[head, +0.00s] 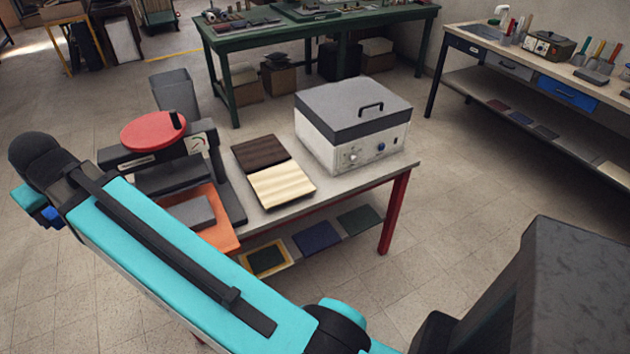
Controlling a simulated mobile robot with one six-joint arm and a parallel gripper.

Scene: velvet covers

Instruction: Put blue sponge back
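No blue sponge can be made out for certain. A flat dark blue pad (317,236) lies on the lower shelf of the near table, between a dark green pad in a yellow frame (264,259) and a plain green pad (358,220). A small bright blue patch (51,214) shows under the far end of my arm at the left; I cannot tell whether it is part of my arm or a separate thing. My arm reaches from the bottom centre to the left. My gripper does not show; the end of the arm is hidden behind its own links.
The near table (400,170) carries a grey-lidded box (352,120), a brown and cream board (280,184), a machine with a red disc (153,131) and an orange tray (224,234) with a grey block. A green bench and a drawer bench stand behind.

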